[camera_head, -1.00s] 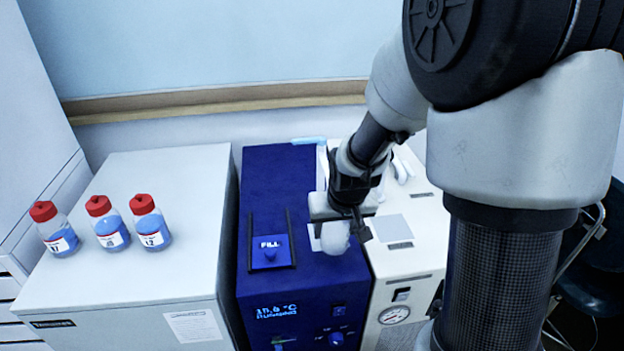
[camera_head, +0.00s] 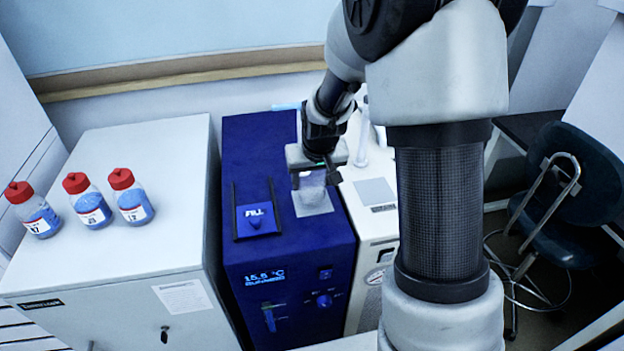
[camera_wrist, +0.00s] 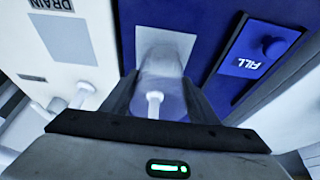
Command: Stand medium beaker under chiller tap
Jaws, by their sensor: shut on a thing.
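My gripper (camera_head: 318,172) is shut on a clear, pale beaker (camera_head: 310,190). The beaker also shows between the dark fingers in the wrist view (camera_wrist: 160,80). It is over the top of the blue chiller (camera_head: 262,150), in line with a pale grey square (camera_head: 314,208) there. I cannot tell whether it touches the top. The chiller's front has a lit 15.5 °C display (camera_head: 265,275), a knob and a small blue tap-like fitting (camera_head: 268,318) low on the left. The space below that fitting is barely visible.
A FILL lid (camera_head: 256,220) lies between dark rails on the chiller. Left, a white cabinet (camera_head: 150,235) bears three red-capped bottles (camera_head: 130,197). A white unit (camera_head: 372,215) with a gauge adjoins on the right. A dark chair (camera_head: 570,195) stands at far right.

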